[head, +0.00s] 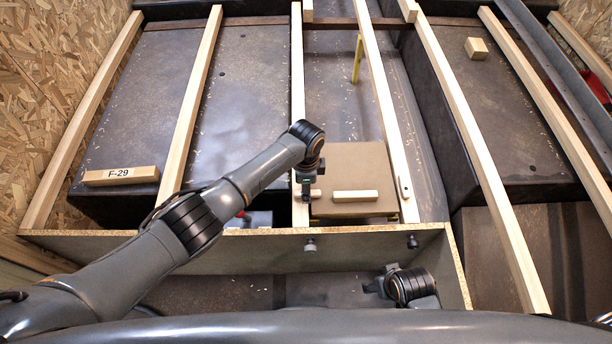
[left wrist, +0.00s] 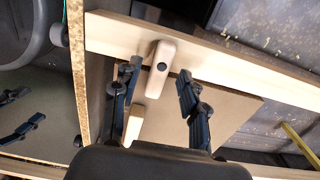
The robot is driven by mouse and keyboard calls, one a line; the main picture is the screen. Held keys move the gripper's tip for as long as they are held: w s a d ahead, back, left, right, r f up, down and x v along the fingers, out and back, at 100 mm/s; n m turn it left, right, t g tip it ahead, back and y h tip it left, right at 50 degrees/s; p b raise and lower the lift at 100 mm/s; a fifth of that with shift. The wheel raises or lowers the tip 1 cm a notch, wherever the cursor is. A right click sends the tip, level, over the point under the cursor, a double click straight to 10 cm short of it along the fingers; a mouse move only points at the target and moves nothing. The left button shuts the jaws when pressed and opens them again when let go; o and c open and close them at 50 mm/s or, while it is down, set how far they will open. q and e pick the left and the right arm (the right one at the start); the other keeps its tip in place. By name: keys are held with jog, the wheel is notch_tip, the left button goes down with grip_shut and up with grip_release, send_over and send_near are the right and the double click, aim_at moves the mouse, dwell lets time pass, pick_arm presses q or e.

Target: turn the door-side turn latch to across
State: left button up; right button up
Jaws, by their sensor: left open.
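A wooden turn latch (left wrist: 161,63) with a dark pivot sits on a pale batten (left wrist: 110,35) in the left wrist view. It lies crosswise to the batten, with one end over the brown panel (left wrist: 235,108). The head view shows that latch (head: 316,193) partly hidden by my left gripper (head: 305,196). My left gripper (left wrist: 160,82) is open, one finger on each side of the latch; contact is unclear. A second latch (head: 405,187) lies along the right batten. The frames do not label either as door-side. My right gripper (left wrist: 18,113) shows two separated fingers, low near the front.
A wooden handle block (head: 356,196) lies on the panel. A chipboard edge (head: 230,233) with dark knobs runs in front. Long battens cross the dark wheel arches. A block marked F-29 (head: 121,176) lies at left, a small block (head: 476,48) at upper right.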

pick_arm(q)
notch_tip(320, 180, up, 11)
dwell(0.3)
dwell(0.5)
